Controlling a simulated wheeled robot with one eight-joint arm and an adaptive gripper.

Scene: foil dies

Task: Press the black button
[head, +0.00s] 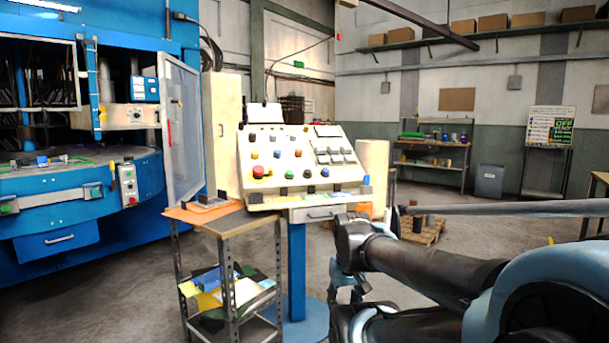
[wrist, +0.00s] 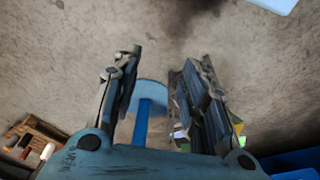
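A cream control console (head: 300,197) stands on a blue pedestal (head: 297,270) in the head view. Its sloped face carries several coloured buttons. A small dark button that looks black (head: 308,173) sits in the lower row, between a green and a blue one. A large red button (head: 258,171) is at that row's left end. My gripper shows in the wrist view (wrist: 158,65) with its two fingers apart and nothing between them; only floor and the pedestal's blue foot (wrist: 150,92) lie beyond. In the head view my arm is right of and below the console, apart from the buttons.
A metal cart (head: 232,222) with an orange top stands at the console's left, before a large blue machine (head: 75,205) and its open clear door (head: 182,130). A wooden pallet (head: 424,233) lies behind my arm. The floor right of the pedestal is mostly clear.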

